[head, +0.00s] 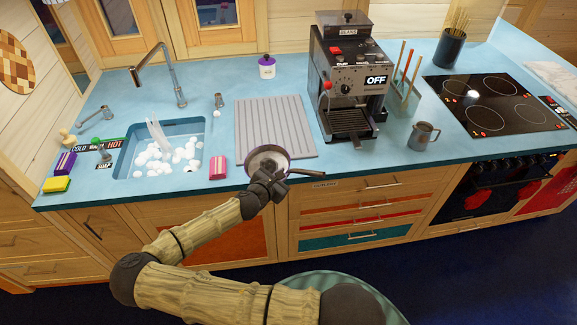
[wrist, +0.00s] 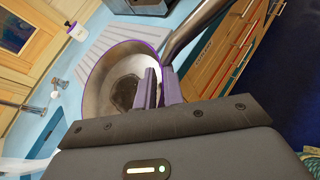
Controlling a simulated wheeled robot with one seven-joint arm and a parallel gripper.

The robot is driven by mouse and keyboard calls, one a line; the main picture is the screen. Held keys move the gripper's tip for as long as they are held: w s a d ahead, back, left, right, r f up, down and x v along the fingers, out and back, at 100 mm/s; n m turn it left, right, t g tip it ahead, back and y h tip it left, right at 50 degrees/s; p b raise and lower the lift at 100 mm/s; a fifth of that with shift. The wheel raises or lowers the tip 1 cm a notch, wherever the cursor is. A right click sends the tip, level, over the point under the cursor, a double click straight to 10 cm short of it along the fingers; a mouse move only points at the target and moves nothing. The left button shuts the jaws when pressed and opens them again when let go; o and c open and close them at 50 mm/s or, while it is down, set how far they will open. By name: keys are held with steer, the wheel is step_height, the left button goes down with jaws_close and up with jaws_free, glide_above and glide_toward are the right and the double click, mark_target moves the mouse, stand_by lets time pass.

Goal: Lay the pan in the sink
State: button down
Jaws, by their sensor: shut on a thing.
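The pan (head: 262,158) is a round metal one with a purple rim. In the head view it is at the counter's front edge, in front of the ribbed board, with its handle pointing right. My gripper (head: 266,178) is shut on the pan's near side. In the wrist view the two fingers (wrist: 157,88) pinch the wall of the pan (wrist: 100,82), and the handle runs to the upper right. The sink (head: 186,129) is a blue basin left of the pan, with white suds and a stream of water in it. The fingers' contact is small in the head view.
A pink sponge (head: 217,167) lies on the counter between the sink and pan. A tall tap (head: 172,75) stands behind the sink. The ribbed board (head: 275,118) is bare at the back. A coffee machine (head: 347,85) and a metal jug (head: 423,136) stand to the right.

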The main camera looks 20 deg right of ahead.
steer(key=a+f+n+t+y, duration=0.2)
steer(key=n+t+y, duration=0.1)
steer(key=shift+w+a+n, duration=0.15)
steer(key=shift+a+n, duration=0.15)
steer(key=shift+a, duration=0.1)
steer(key=s+a+f+n+t+y+b, duration=0.2)
steer(key=a+f+n+y+b, duration=0.5)
steer(key=f+b, duration=0.2)
steer(key=shift+f+t+y+b, duration=0.15)
steer(key=shift+t+y+b, duration=0.2)
steer(key=shift+b, duration=0.2)
steer(key=shift+a, duration=0.1)
